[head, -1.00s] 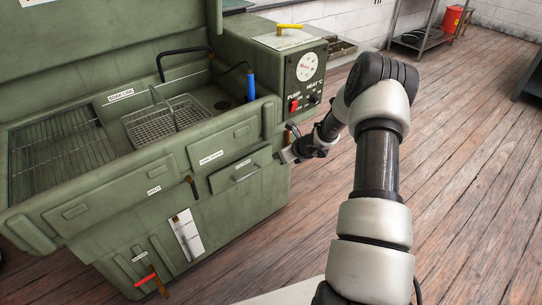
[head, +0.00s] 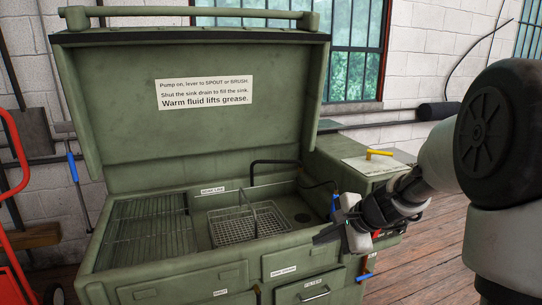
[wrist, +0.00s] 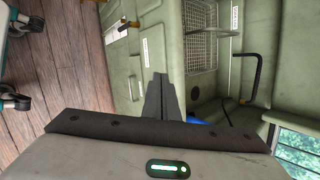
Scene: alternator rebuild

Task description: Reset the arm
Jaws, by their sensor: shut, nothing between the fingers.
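My gripper (head: 320,237) is at the front right corner of the green parts washer (head: 130,125) in the head view, pointing left. In the wrist view its two dark fingers (wrist: 160,78) are together with nothing between them. My arm comes in from the right edge, bent at the elbow. The gripper overlaps the washer's front rim in the picture; I cannot tell how close it is.
The washer's lid is up. A wire basket (head: 228,230) sits in the sink beside a grate (head: 150,222). A drawer (head: 305,294) is at the front. A red frame (head: 12,240) stands left. Wood floor (head: 430,255) is open at right.

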